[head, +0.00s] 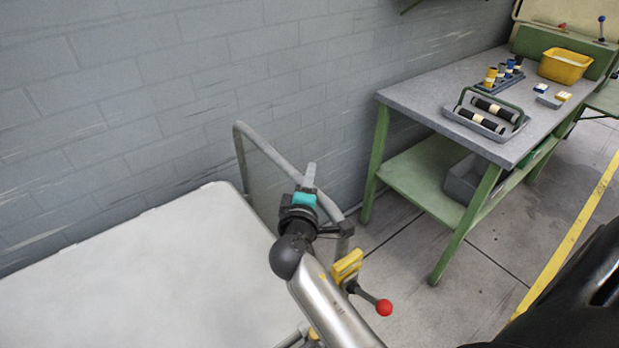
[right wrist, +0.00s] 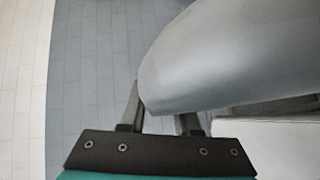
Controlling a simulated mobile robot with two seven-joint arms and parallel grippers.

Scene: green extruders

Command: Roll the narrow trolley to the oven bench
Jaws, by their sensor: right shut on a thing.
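The trolley has a broad pale top (head: 130,275) at the lower left of the head view. A bent grey tube handle (head: 270,150) rises at its right end. My right gripper (head: 325,203) is shut on this handle. In the right wrist view the grey tube (right wrist: 235,50) runs between my right gripper's fingers (right wrist: 160,115) and hides part of them. A bench with a grey top (head: 430,100) and green legs stands to the right, apart from the trolley. I cannot tell if it is the oven bench. My left gripper is not in view.
A yellow lever block with a red knob (head: 384,307) sits beside my right arm. A grey tray (head: 487,120) with black rollers and a yellow bin (head: 565,66) are on the bench. A grey brick wall (head: 150,90) runs behind. Floor is open before the bench, with a yellow line (head: 570,240).

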